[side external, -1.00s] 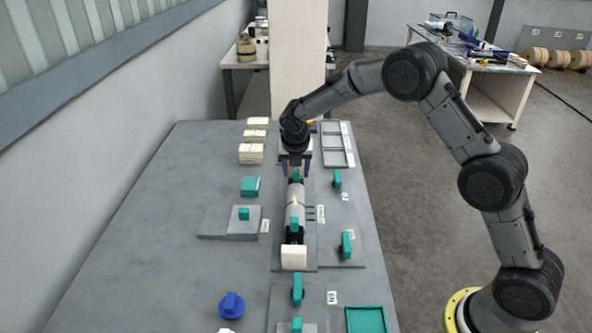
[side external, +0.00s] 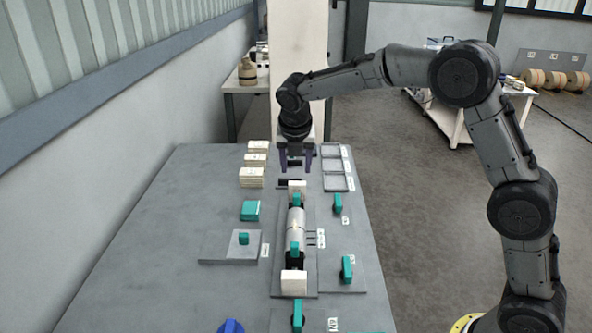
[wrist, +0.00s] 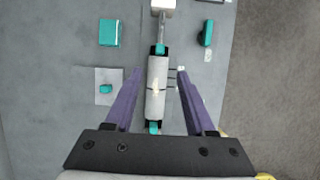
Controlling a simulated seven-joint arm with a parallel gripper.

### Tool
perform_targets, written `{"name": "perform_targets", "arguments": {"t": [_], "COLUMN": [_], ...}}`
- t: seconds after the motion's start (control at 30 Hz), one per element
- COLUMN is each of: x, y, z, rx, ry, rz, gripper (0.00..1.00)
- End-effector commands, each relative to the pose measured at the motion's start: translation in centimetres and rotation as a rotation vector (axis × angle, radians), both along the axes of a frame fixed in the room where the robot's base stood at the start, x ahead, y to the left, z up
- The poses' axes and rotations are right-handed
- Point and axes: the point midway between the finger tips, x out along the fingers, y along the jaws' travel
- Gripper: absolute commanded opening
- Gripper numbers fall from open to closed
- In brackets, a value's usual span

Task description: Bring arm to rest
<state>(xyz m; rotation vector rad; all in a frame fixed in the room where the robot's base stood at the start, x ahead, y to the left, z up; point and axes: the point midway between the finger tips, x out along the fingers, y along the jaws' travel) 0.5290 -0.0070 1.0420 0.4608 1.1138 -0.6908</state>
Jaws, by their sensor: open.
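My gripper (side external: 296,166) is open and empty, with its two purple fingers apart and pointing down. It hangs above the far end of the table, over the far end of a grey roll (side external: 296,230). The roll lies lengthwise on a plate between two white blocks, with a teal handle near each end. In the wrist view my open gripper (wrist: 158,75) frames the roll (wrist: 157,88) between its fingers, with nothing held. My arm is bent high over the right side of the table.
A small teal knob (side external: 243,239) sits on a grey plate. A grey frame tray (side external: 336,167) lies at the far right. The table's left part is clear.

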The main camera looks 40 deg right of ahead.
Motion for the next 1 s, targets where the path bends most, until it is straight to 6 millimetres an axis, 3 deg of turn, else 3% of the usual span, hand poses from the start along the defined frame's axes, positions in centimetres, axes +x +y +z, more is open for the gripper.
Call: {"name": "perform_targets", "arguments": {"t": [0.27, 0.37, 0.47, 0.6, 0.7, 0.83, 1.0], "x": [0.0, -0.1, -1.0, -5.2, -9.1, -14.6, -22.1], "y": [-0.1, -0.3, -0.9, -1.8, -2.2, -2.4, -2.2], "z": [0.1, 1.7, 5.3, 10.3, 12.8, 14.6, 14.8], "rx": [0.0, 0.004, 0.011, 0.046, 0.108, 0.221, 0.416], "ry": [-0.002, -0.034, -0.095, -0.177, -0.241, -0.325, -0.421], "rz": [-0.001, -0.006, -0.016, -0.055, -0.151, -0.336, -0.654], "gripper": [0.55, 0.55, 0.55, 0.55, 0.55, 0.55, 0.55]}}
